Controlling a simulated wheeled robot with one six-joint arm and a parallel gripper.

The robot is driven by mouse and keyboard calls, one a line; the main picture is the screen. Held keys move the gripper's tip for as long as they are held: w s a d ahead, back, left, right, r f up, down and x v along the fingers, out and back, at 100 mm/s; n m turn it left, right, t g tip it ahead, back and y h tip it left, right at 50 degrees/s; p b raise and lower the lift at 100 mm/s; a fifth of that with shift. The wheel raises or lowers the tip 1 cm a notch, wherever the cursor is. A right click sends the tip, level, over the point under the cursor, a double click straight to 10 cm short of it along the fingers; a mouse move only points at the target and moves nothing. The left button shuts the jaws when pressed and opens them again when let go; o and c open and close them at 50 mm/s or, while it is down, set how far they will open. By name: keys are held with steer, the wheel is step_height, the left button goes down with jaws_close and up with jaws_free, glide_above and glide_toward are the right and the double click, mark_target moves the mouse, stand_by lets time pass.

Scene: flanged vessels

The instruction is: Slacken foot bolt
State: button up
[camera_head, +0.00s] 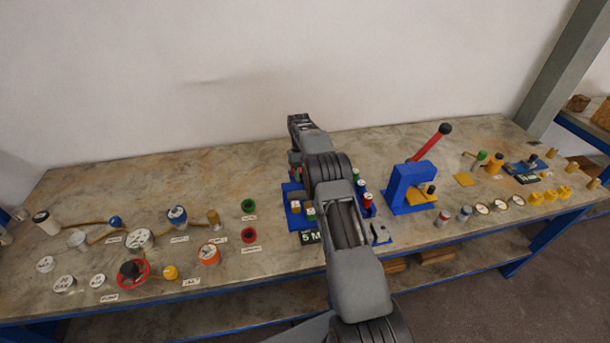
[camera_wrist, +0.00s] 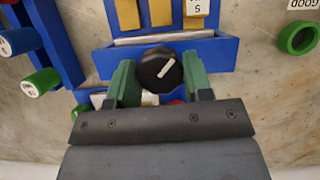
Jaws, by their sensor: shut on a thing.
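My gripper (camera_wrist: 160,78) has its two green fingers closed on the left and right sides of a black round knob (camera_wrist: 156,70) with a white line across its top. I take this knob for the foot bolt's head; its shank is hidden. The knob sits at the edge of a blue fixture (camera_wrist: 222,52). In the head view my arm reaches over the blue fixture (camera_head: 289,188) at mid-table, and the knob and fingers are hidden behind the arm.
Yellow blocks (camera_wrist: 161,12) stand in the fixture just beyond the knob. Blue (camera_wrist: 14,42) and green (camera_wrist: 42,82) cylinders are at the left, and a green ring (camera_wrist: 298,38) lies at the right. A blue press with a red lever (camera_head: 428,147) stands right of my arm.

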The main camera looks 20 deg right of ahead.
steer(key=n+h, duration=0.1)
steer(key=n, duration=0.3)
steer(key=shift+a+n+h, duration=0.1)
steer(key=shift+n+h, duration=0.2)
steer(key=shift+h, duration=0.1)
steer(key=shift+n+t+h+b, duration=0.4)
steer(key=shift+n+h, duration=0.3)
steer(key=shift+n, duration=1.1)
steer(key=o, duration=0.9)
steer(key=shift+r, duration=0.1)
steer(key=p+v, duration=0.7)
steer(key=v, duration=0.6)
steer(key=shift+r, duration=0.25)
